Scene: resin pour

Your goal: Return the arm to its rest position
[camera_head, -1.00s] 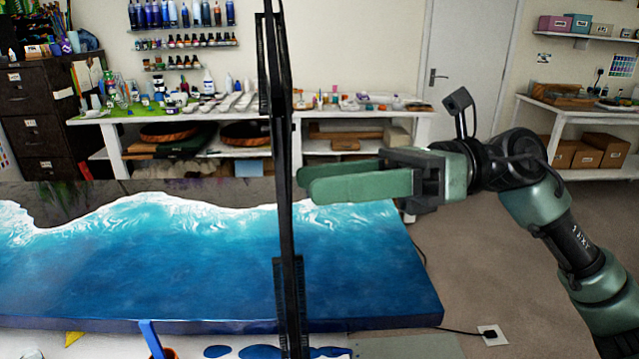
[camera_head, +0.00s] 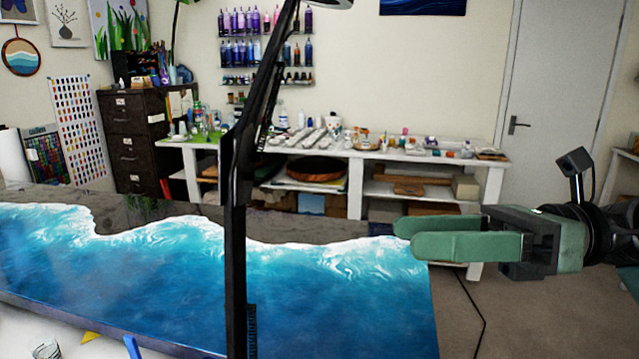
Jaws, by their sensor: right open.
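My right gripper (camera_head: 408,236) is at the right of the head view, its green fingers pointing left. It is open and empty, with a narrow gap between the fingers. The fingertips show over the right end of the blue resin table (camera_head: 330,300), which has white wave patterns and a dark far strip. I cannot tell how high above the surface they are. My left gripper is not in view.
A black upright post (camera_head: 236,210) stands across the view in front of the table. A white shelf bench (camera_head: 357,185) with many small items runs along the back wall. A dark drawer cabinet (camera_head: 135,140) stands at left.

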